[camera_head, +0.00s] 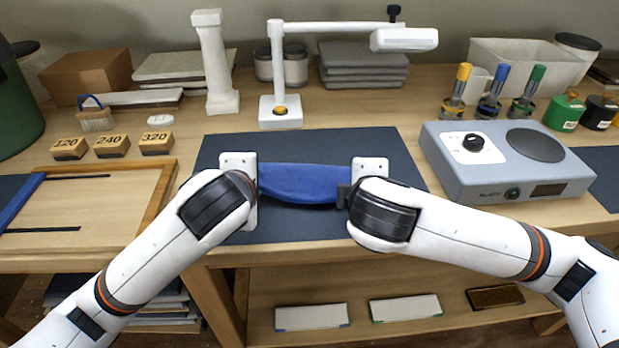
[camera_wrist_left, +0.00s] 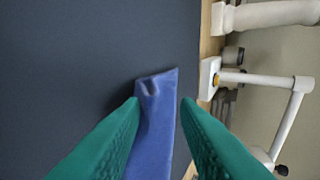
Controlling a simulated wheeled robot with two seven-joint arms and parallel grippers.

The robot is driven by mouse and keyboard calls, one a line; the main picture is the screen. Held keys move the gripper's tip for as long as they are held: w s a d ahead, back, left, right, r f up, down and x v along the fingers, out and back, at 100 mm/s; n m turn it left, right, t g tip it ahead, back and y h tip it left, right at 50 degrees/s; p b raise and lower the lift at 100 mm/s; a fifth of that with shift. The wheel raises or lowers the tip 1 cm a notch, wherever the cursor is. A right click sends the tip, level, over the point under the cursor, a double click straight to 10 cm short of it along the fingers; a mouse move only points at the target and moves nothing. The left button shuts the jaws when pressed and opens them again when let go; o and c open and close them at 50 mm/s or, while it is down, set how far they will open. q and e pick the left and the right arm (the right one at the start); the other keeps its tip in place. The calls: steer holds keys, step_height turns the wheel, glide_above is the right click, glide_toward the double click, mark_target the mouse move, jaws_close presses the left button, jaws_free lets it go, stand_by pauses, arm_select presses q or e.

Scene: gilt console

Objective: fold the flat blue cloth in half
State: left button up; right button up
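The blue cloth (camera_head: 305,183) is a narrow band over the dark mat, between my two grippers. Its lower edge curves downward and its upper edge is nearly straight. My left gripper (camera_head: 258,183) is at its left end and my right gripper (camera_head: 346,195) at its right end. In the left wrist view, the green fingers of my left gripper (camera_wrist_left: 160,102) stand apart, with the cloth (camera_wrist_left: 155,130) between them and a narrow gap on the right side. My right gripper's fingertips are mostly hidden by its wrist.
The dark mat (camera_head: 225,232) lies on the wooden bench. A white lamp (camera_head: 281,111) stands behind it, a grey device (camera_head: 470,178) with a dial at the right, and a wooden frame tray (camera_head: 165,190) at the left. Bare mat surrounds the cloth.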

arm_select(q)
steer(key=shift+o, duration=0.9)
arm_select(e)
steer(key=shift+o, duration=0.9)
arm_select(q)
steer(key=s+r, duration=0.4)
steer(key=r, duration=0.5)
arm_select(e)
steer(key=s+r, duration=0.4)
steer(key=r, duration=0.5)
arm_select(q)
steer(key=shift+f, duration=0.1)
